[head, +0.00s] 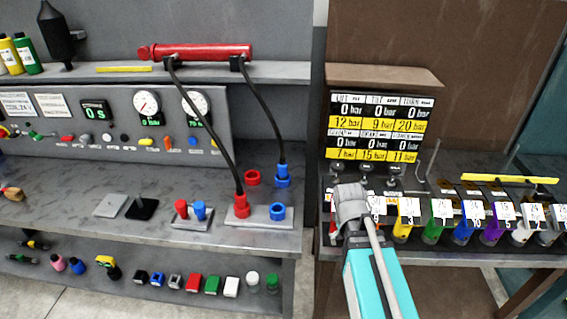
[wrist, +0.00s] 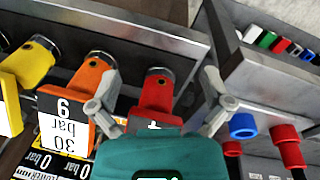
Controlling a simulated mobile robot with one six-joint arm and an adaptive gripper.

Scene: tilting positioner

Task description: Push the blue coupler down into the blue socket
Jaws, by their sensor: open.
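The blue coupler (head: 283,170) is upright at the end of a black hose, at the back of the left bench. It stands in or on a blue ring there; its exact seating is too small to tell. The blue socket (head: 278,211) is an open blue ring on a grey plate, in front of the coupler. It also shows in the wrist view (wrist: 243,126). My gripper (head: 350,205) is at the right bench, to the right of both and apart from them. In the wrist view my gripper (wrist: 160,108) is open, its fingers either side of a red cylinder (wrist: 155,95).
A red coupler (head: 241,205) with a hose sits on the plate left of the blue socket. An empty red ring (head: 252,177) is behind. Several coloured, labelled cylinders line the right bench beneath a gauge panel (head: 379,127).

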